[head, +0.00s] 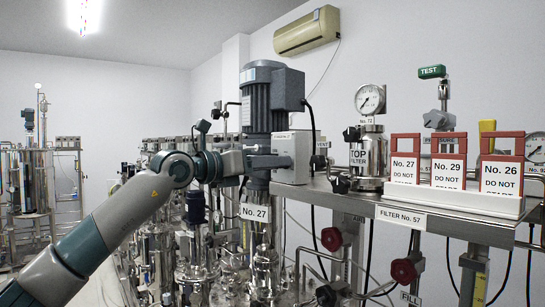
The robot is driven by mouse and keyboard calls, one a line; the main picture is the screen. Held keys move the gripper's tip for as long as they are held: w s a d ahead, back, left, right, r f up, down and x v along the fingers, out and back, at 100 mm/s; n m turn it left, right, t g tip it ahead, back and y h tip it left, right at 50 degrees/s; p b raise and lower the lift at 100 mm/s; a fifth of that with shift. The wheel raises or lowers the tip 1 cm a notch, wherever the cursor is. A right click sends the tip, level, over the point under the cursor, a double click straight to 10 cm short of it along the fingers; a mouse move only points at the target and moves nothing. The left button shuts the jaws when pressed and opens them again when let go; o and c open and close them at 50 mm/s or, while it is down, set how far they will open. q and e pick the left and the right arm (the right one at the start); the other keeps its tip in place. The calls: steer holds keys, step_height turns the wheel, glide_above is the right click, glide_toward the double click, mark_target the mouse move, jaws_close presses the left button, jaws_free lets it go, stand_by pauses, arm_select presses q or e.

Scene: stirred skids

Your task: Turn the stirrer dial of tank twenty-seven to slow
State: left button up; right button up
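A tank stirrer with a grey finned motor (270,98) stands in the middle of the head view. A white label reading No. 27 (255,212) hangs below the motor. A pale grey box (295,155) sits at the motor's right, just under it. My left arm comes in from the lower left, and my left gripper (266,161) is at the left side of this box, in front of the stirrer's shaft housing. The fingertips are small and merge with the box, so I cannot tell whether they touch it or are open or shut. No dial face is visible. My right gripper is out of view.
A steel shelf (352,197) labelled FILTER No. 57 is at the right. It carries a filter housing (367,158) with a gauge, and a white rack (450,202) of red-framed tags. Red valve knobs (404,271) and hoses hang below. More tanks stand behind and at far left.

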arm_select(q)
steer(key=shift+w+d, duration=0.1)
steer(key=shift+d, duration=0.05)
jaws_close()
